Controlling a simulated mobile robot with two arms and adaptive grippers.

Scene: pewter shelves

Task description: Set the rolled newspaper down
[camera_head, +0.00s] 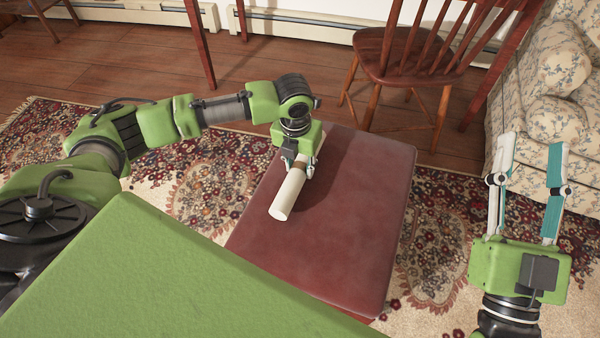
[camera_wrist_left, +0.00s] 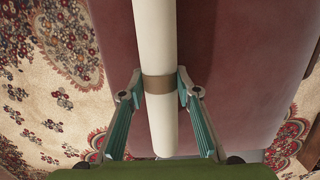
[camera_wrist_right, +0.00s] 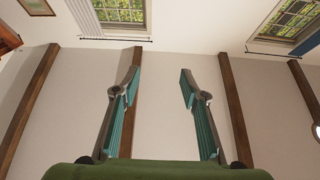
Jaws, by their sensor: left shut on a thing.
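The rolled newspaper (camera_head: 287,194) is a cream-white tube with a brown band. My left gripper (camera_head: 299,168) is shut on it around the band, over the dark red padded bench (camera_head: 345,230). In the left wrist view the newspaper (camera_wrist_left: 155,40) runs lengthwise between the fingers of the left gripper (camera_wrist_left: 160,85), with the bench (camera_wrist_left: 235,50) beneath. I cannot tell whether the newspaper touches the bench top. My right gripper (camera_head: 530,145) is open and empty, raised at the right; in the right wrist view its fingers (camera_wrist_right: 160,80) stand apart with only wall behind.
A wooden chair (camera_head: 400,60) stands behind the bench. A floral sofa (camera_head: 555,90) is at the right. A patterned rug (camera_head: 190,190) lies around the bench. The bench top is clear right of and in front of the newspaper.

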